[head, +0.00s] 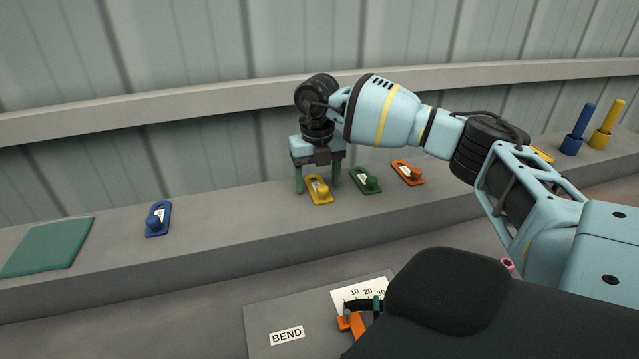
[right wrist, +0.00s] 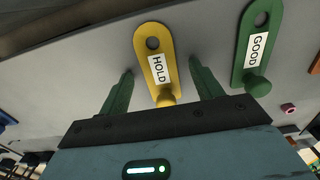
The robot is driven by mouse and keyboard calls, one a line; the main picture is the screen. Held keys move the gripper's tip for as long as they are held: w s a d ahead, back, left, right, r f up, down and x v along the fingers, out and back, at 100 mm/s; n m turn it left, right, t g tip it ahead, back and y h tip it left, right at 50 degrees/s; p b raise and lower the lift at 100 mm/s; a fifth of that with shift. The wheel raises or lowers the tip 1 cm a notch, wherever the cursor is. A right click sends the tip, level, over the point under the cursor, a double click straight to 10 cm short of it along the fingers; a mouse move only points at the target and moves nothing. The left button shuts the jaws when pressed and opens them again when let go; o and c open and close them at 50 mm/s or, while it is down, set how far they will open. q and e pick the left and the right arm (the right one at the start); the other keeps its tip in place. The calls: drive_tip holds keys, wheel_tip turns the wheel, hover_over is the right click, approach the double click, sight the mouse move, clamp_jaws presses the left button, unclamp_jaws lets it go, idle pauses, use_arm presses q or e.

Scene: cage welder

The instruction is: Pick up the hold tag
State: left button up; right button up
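The hold tag (head: 316,184) is a yellow plate with a knob, lying on the grey ledge. In the right wrist view the hold tag (right wrist: 152,48) shows its HOLD label, a hole at the far end and its knob close to the gripper. My right gripper (head: 318,189) points down at the tag, open, with one green finger on each side of it. In the right wrist view, my right gripper (right wrist: 161,68) has visible gaps between both fingers and the tag. Whether the fingertips touch the ledge I cannot tell. My left gripper is not in view.
A green GOOD tag (head: 366,181) lies close to the right, then an orange tag (head: 407,173). A blue tag (head: 158,220) and a green mat (head: 47,247) lie left. Blue and yellow posts (head: 581,128) stand far right. A BEND panel (head: 262,318) is below. The wall rises behind.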

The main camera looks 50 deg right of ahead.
drive_tip(key=c, duration=0.7)
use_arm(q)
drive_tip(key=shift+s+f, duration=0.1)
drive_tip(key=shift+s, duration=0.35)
use_arm(e)
drive_tip(key=shift+c, duration=1.3)
drive_tip(key=shift+r, duration=0.15)
drive_tip(key=shift+r, duration=0.6)
wheel_tip(320, 180, up, 2)
drive_tip(key=shift+r, duration=0.1)
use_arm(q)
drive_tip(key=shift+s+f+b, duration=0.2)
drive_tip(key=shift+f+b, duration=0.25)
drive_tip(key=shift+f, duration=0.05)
use_arm(e)
drive_tip(key=s+a, duration=0.2)
drive_tip(key=s, duration=0.5)
drive_tip(key=s+a+r, duration=0.1)
drive_tip(key=s+a, duration=0.2)
drive_tip(key=s, duration=0.5)
drive_tip(key=shift+a+r, duration=0.15)
drive_tip(key=shift+a, duration=0.1)
